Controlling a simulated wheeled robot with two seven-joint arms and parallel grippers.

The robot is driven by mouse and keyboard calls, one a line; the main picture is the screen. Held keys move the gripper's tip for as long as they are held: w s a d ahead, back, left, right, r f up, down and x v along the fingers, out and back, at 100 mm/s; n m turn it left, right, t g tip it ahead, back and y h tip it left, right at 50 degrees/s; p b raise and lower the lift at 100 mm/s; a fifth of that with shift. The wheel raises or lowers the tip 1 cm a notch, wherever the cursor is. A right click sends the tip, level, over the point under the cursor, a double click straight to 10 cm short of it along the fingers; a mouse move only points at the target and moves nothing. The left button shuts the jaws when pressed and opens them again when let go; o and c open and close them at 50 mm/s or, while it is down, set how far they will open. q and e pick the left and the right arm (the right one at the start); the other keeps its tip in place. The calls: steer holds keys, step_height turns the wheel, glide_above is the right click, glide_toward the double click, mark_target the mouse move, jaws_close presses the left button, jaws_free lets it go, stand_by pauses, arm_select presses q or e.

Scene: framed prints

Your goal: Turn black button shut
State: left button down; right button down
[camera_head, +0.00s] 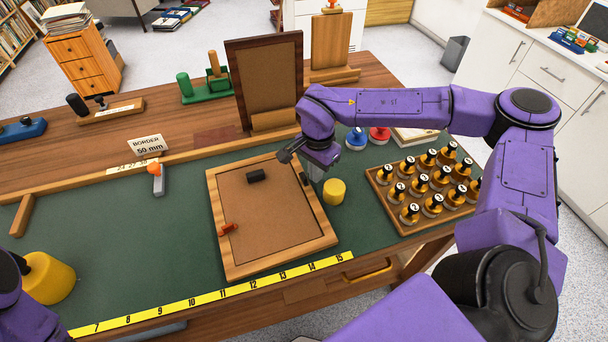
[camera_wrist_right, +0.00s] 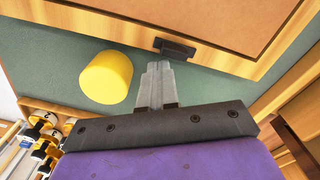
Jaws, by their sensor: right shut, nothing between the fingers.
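A wooden frame (camera_head: 232,262) lies on the green mat with a brown backing board (camera_head: 262,215) in it. A small black button (camera_head: 304,179) sits on its right rail, and it also shows in the right wrist view (camera_wrist_right: 175,49). It appears to lie roughly along the rail. An orange-red button (camera_head: 228,229) sits at the left rail, and a black block (camera_head: 256,176) lies on the board. My right gripper (camera_head: 316,178) is shut and empty beside the right rail; its tips (camera_wrist_right: 157,66) are just short of the black button, and contact is unclear.
A yellow cylinder (camera_head: 334,191) stands close right of my right gripper. A tray (camera_head: 385,204) of several numbered black-topped pieces is further right. An upright frame (camera_head: 266,75) stands behind. Another yellow piece (camera_head: 50,278) is at lower left. The mat left of the frame is mostly clear.

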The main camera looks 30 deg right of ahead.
mark_target(299, 186)
steer(key=shift+w+a+p, duration=0.15)
steer(key=shift+w+a, duration=0.05)
steer(key=shift+a, duration=0.8)
steer(key=shift+w+a+p, duration=0.15)
steer(key=shift+a, duration=0.85)
stand_by(0.8)
steer(key=shift+s+a+p, duration=0.25)
steer(key=shift+a+p, duration=0.1)
steer(key=shift+p, duration=0.05)
stand_by(0.5)
step_height(299, 186, up, 7)
steer(key=p, duration=0.8)
steer(key=shift+r, duration=0.15)
stand_by(0.4)
